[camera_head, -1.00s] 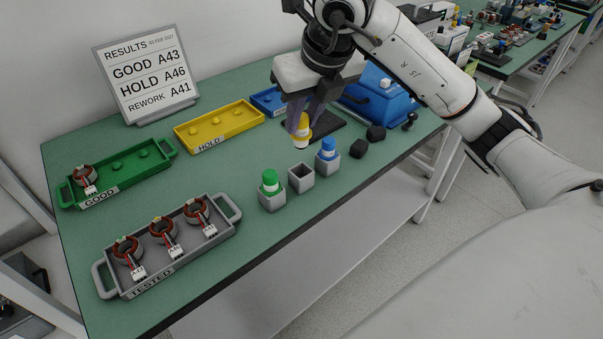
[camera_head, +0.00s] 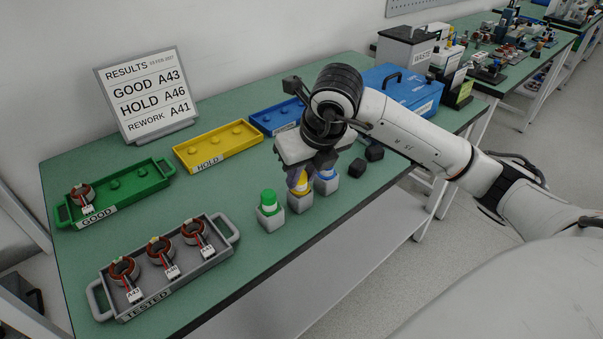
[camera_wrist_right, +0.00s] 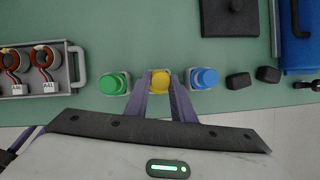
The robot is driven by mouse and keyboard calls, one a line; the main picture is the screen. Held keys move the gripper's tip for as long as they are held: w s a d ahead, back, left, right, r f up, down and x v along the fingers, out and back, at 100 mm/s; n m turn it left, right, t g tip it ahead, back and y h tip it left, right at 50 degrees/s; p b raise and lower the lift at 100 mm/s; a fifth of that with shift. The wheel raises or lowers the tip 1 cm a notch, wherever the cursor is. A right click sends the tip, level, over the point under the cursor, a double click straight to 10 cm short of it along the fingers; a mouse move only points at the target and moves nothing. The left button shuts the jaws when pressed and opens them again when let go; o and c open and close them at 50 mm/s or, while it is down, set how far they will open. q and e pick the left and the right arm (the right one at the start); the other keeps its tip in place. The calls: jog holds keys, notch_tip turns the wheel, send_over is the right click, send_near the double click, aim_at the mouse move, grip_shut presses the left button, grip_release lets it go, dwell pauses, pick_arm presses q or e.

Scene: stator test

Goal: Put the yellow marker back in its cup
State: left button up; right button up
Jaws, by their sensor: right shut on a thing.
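My right gripper (camera_head: 299,183) points down over the middle grey cup (camera_head: 299,203) and is shut on the yellow marker (camera_head: 301,188). The marker is upright and its lower end is at the cup's mouth; how deep it sits inside I cannot tell. In the right wrist view the yellow cap (camera_wrist_right: 159,80) shows between the two fingertips (camera_wrist_right: 160,88), in line with the cup. A green marker (camera_head: 268,198) stands in the cup to the left. A blue marker (camera_head: 326,174) stands in the cup to the right, partly behind the gripper. My left gripper is out of view.
Two dark blocks (camera_head: 374,152) sit right of the cups. The grey TESTED tray (camera_head: 215,262) with several stators is at front left. The green GOOD tray (camera_head: 130,195), yellow HOLD tray (camera_head: 225,155) and blue tray (camera_head: 262,118) lie behind. A blue case (camera_head: 415,98) stands at back right.

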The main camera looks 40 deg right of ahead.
jog(key=shift+f+b, duration=0.3)
jog(key=shift+f, duration=0.1)
jog(key=o, duration=1)
jog(key=shift+r, duration=0.15)
jog(key=shift+r+p, duration=0.3)
jog(key=shift+p, duration=0.15)
jog(key=p+v, duration=0.1)
jog(key=v, duration=1.1)
